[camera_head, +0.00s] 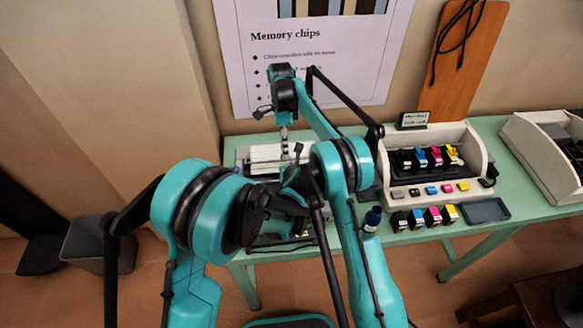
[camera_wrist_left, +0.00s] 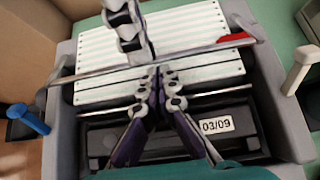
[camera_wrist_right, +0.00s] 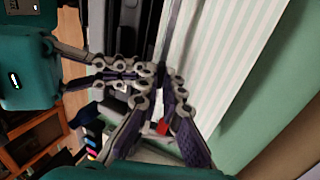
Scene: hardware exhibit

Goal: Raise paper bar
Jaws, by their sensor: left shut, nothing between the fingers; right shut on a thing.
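The paper bar (camera_wrist_left: 205,56) is a long thin metal rod lying across striped paper (camera_wrist_left: 190,22) on a grey printer (camera_wrist_left: 62,95). A red mark sits near its right part in the left wrist view. My right gripper (camera_head: 284,133) reaches down from above and is shut on the bar around its middle; in the right wrist view its fingertips (camera_wrist_right: 163,78) meet at the rod. My left gripper (camera_wrist_left: 158,76) is shut and empty, its tips close beside the bar, near the right gripper's tips. Whether they touch the bar is unclear. In the head view my arms hide part of the printer.
To the right on the green table (camera_head: 400,238) stand a cartridge holder (camera_head: 480,153) with coloured cartridges, a dark tray (camera_head: 486,210) and a white box (camera_head: 535,150). A dark bottle (camera_head: 372,218) stands near the front edge. A grey bin (camera_head: 85,245) is on the floor at left.

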